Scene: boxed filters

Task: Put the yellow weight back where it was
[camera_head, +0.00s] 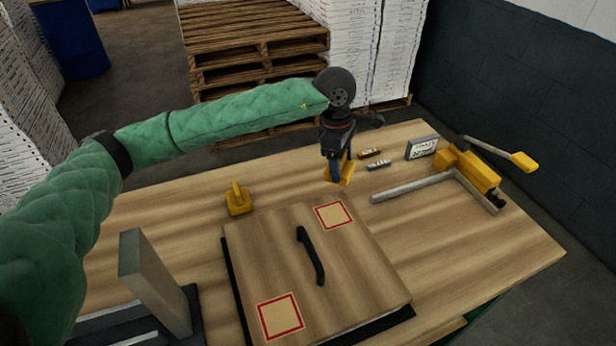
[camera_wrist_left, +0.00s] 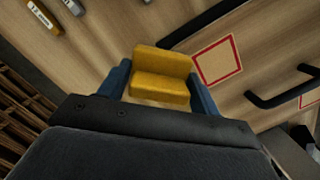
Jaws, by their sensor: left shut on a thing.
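My left gripper (camera_head: 339,172) is shut on a yellow weight (camera_head: 347,174), just behind the far edge of the wooden lid. In the left wrist view the held yellow weight (camera_wrist_left: 162,75) sits between the two blue fingers. I cannot tell exactly how high it is above the table. A second yellow weight (camera_head: 238,201) with a handle stands on the table left of the lid. The lid (camera_head: 345,262) has a black handle (camera_head: 311,256) and two red-outlined squares, one far right (camera_head: 333,215) and one near left (camera_head: 280,316). Both squares are bare. My right gripper is not in view.
A yellow clamp-like tool (camera_head: 475,172) with a grey bar lies at the table's right. Small labelled blocks (camera_head: 378,165) and a dark label plate (camera_head: 421,147) lie behind the lid. A grey upright plate (camera_head: 153,283) stands at the near left. Pallets (camera_head: 255,45) stand behind the table.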

